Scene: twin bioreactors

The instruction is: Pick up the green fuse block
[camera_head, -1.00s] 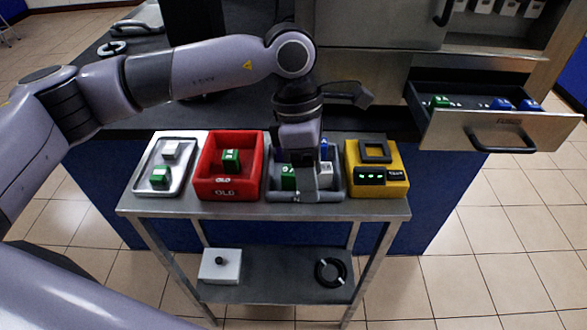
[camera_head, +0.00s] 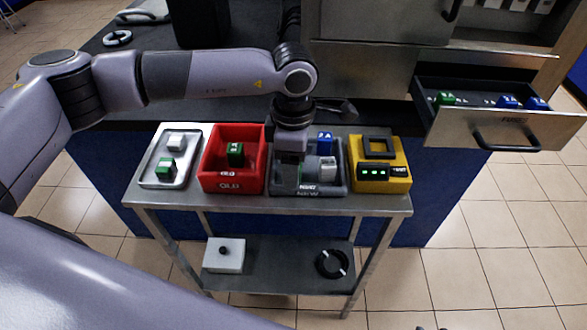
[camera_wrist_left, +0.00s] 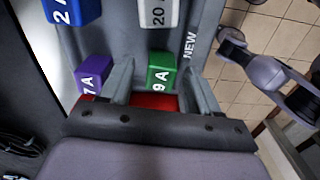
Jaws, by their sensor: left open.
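A green fuse block (camera_wrist_left: 161,73) stands in the grey NEW bin (camera_head: 308,190). In the left wrist view it is between the two fingers of my left gripper (camera_wrist_left: 156,84), nearer the right finger, with a gap on its left. My left gripper (camera_head: 290,160) is open, pointing down over the left part of the bin. It hides this green block in the head view. A purple block (camera_wrist_left: 93,80) is just outside the left finger. A blue block (camera_head: 325,143) and a white-grey block (camera_head: 326,168) are also in the bin. My right gripper does not show.
Other green blocks are in the silver tray (camera_head: 146,178), the red OLD bin (camera_head: 215,184) and the open drawer (camera_head: 508,131). A yellow device (camera_head: 392,186) stands right of the grey bin. The bins crowd the cart top (camera_head: 345,204).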

